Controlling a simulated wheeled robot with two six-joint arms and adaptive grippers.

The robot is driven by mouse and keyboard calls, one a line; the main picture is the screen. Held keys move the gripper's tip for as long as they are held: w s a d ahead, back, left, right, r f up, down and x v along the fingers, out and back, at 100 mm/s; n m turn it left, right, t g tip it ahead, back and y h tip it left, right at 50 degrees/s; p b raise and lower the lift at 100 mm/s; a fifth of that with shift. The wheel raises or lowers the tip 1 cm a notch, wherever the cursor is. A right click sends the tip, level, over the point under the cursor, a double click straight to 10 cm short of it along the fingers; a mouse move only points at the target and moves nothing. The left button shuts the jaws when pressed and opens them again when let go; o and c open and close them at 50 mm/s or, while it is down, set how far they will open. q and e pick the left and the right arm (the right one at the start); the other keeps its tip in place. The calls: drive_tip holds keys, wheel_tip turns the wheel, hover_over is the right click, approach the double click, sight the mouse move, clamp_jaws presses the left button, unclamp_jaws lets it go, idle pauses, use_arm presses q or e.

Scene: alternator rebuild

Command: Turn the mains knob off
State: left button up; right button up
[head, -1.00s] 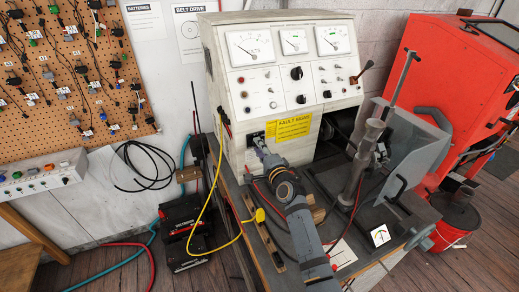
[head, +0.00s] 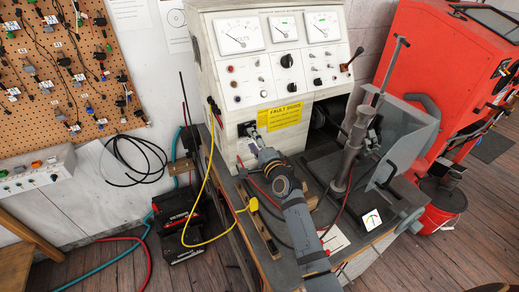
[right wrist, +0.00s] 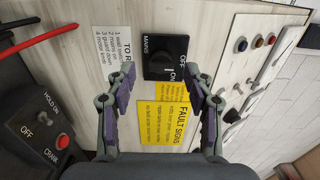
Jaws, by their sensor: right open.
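The mains knob (right wrist: 166,57) is a black knob on a black square plate on the pale test bench panel, with MAINS, OFF and ON lettering beside it. Its exact pointer direction is hard to read. In the head view the knob plate (head: 247,129) is small and dark, left of the yellow sign. My right gripper (right wrist: 161,82) is open and empty, its two purple-padded fingers spread either side of and below the knob in the wrist picture, apart from it. In the head view the right gripper (head: 257,141) is in front of the panel by the knob. My left gripper is not in view.
A yellow fault signs label (right wrist: 165,122) lies between the fingers in the wrist view. A crank control box (right wrist: 40,128) is at left, and several coloured buttons (right wrist: 256,43) at right. In the head view a yellow cable (head: 206,190) hangs left of my arm.

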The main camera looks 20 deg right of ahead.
drive_tip(key=s+d, duration=0.2)
drive_tip(key=s, duration=0.8)
